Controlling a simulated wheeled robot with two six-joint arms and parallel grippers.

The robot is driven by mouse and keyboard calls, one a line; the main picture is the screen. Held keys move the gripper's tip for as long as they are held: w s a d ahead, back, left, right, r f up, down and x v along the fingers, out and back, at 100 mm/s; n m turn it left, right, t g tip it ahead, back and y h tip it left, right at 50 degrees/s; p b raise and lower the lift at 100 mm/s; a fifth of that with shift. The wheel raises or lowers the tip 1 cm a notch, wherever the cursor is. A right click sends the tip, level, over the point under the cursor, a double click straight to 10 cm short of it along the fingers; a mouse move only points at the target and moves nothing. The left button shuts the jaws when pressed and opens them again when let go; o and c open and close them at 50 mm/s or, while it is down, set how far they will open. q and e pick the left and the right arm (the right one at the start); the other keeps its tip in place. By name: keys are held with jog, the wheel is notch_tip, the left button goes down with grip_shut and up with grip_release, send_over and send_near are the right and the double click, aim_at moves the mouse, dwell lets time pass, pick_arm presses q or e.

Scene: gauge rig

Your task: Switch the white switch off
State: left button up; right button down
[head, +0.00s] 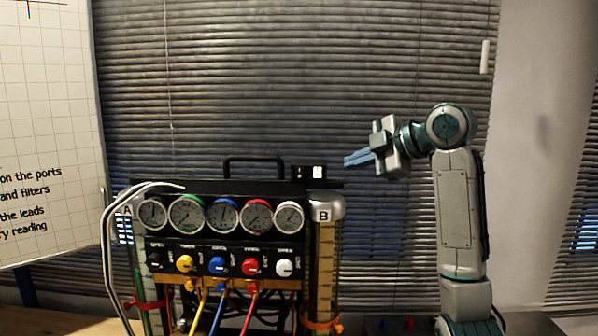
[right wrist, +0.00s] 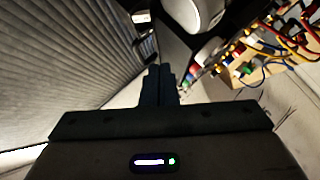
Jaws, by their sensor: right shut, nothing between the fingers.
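The white switch (head: 284,267) is a round knob at the right end of the row of coloured knobs on the gauge rig's black front panel (head: 215,251). Its exact pointer setting is too small to read. My right gripper (head: 347,161) is shut and empty. In the head view it is above and right of the rig, pointing left, apart from the knob. Its closed dark fingers also show in the right wrist view (right wrist: 160,82). My left gripper does not show.
Yellow, blue (head: 218,265) and red (head: 251,267) knobs sit left of the white one, below several round gauges. A small black box with a white part (head: 309,172) stands on the rig's top, close left of my fingertips. Cables (head: 252,300) hang below the panel. Blinds are behind.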

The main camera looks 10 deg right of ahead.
aim_at(318, 173)
jog(key=p+x, duration=0.2)
jog(key=x, duration=0.1)
jog(key=r+p+x, duration=0.1)
jog(key=p+x, duration=0.1)
jog(key=x, duration=0.1)
jog(key=p+x, duration=0.2)
jog(key=x, duration=0.1)
jog(key=shift+w+a+r, duration=0.2)
jog(key=shift+w+r, duration=0.1)
jog(key=shift+w+d+f+p, duration=0.15)
jog(key=shift+w+f+p, duration=0.25)
jog(key=shift+w, duration=0.1)
jog(key=shift+w+d+f+p, duration=0.15)
jog(key=shift+w+f+p, duration=0.2)
jog(key=shift+w, duration=0.1)
jog(key=shift+w+d+f, duration=0.4)
jog(key=shift+w+f, duration=0.05)
jog(key=shift+f, duration=0.1)
jog(key=shift+a, duration=0.15)
